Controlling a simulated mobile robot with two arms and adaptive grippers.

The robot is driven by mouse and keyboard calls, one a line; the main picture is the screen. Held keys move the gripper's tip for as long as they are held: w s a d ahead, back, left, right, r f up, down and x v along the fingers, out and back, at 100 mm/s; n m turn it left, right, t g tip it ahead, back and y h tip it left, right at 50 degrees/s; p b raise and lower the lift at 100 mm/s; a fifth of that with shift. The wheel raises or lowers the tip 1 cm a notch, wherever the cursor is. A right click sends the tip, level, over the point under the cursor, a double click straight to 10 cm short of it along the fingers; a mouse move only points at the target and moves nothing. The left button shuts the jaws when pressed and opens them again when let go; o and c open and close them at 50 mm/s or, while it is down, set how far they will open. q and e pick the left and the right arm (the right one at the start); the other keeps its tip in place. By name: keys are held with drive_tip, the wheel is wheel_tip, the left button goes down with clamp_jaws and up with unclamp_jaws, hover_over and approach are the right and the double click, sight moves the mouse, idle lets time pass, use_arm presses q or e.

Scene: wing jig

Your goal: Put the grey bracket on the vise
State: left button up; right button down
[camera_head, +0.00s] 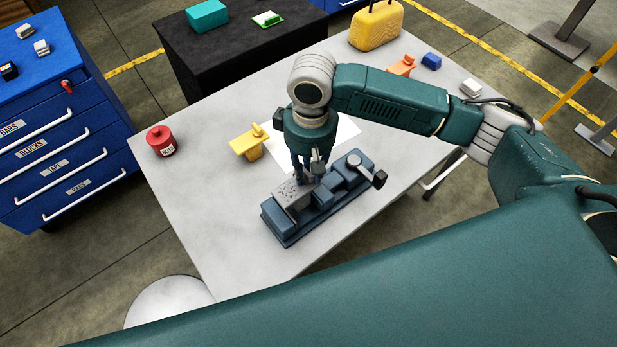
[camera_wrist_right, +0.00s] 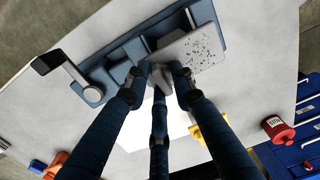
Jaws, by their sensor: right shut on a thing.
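The grey bracket (camera_head: 291,196), a flat plate with dark speckles, is over the left end of the blue vise (camera_head: 275,224). My right gripper (camera_head: 311,180) points down above the vise and is shut on the bracket. In the right wrist view the bracket (camera_wrist_right: 197,50) reaches out from between the fingers (camera_wrist_right: 160,76), over the vise (camera_wrist_right: 122,62). The fingers hide part of the bracket, and I cannot tell whether it touches the vise. My left gripper is not in view.
The vise stands on a pale table (camera_head: 205,220). A yellow bracket (camera_head: 247,142) and a red canister (camera_head: 160,141) stand to its left. An orange part (camera_head: 402,66), a blue block (camera_head: 431,61) and a yellow case (camera_head: 376,28) are at the back. The left front tabletop is clear.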

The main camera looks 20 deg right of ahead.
wheel_tip(320, 180, down, 4)
drive_tip(key=shift+f+p, duration=0.1)
drive_tip(key=shift+p, duration=0.2)
drive_tip(key=c, duration=1.5)
unclamp_jaws()
drive_tip(key=shift+o, duration=0.2)
drive_tip(key=shift+r, duration=0.45)
drive_tip(key=r+b, duration=0.2)
drive_tip(key=r, duration=0.9)
drive_tip(key=shift+d+r+b, duration=0.15)
drive_tip(key=shift+d+b, duration=0.05)
drive_tip(key=shift+b, duration=0.15)
